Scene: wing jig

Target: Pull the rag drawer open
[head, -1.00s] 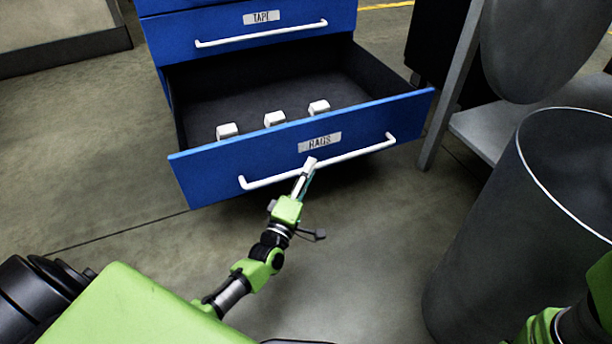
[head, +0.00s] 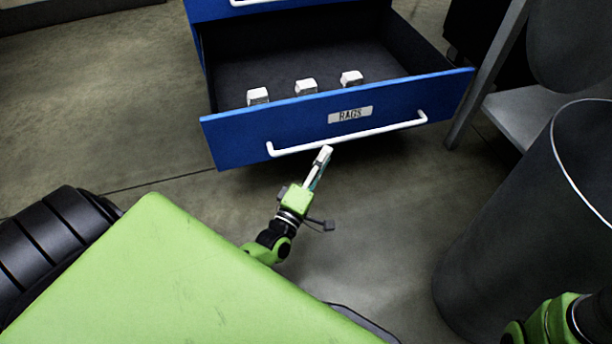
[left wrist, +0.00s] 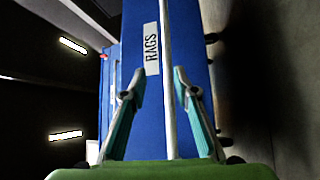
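The rag drawer (head: 240,139) is blue with a "RAGS" label and a white bar handle (head: 385,129). It stands well open, its dark inside showing. My left gripper (head: 324,154) is just in front of the handle, its tips at the bar's lower edge in the head view. In the left wrist view the two fingers (left wrist: 160,85) are spread apart, with the white bar (left wrist: 167,100) running between them in the picture, nearer the right finger and gripped by neither. Whether the tips still reach past the bar is hard to tell. My right gripper is out of view.
Three small white blocks (head: 305,87) are in the drawer behind its front. A dark grey bin (head: 500,220) stands at the right, near a grey metal stand (head: 515,115). Bare floor (head: 130,150) lies left of the drawer.

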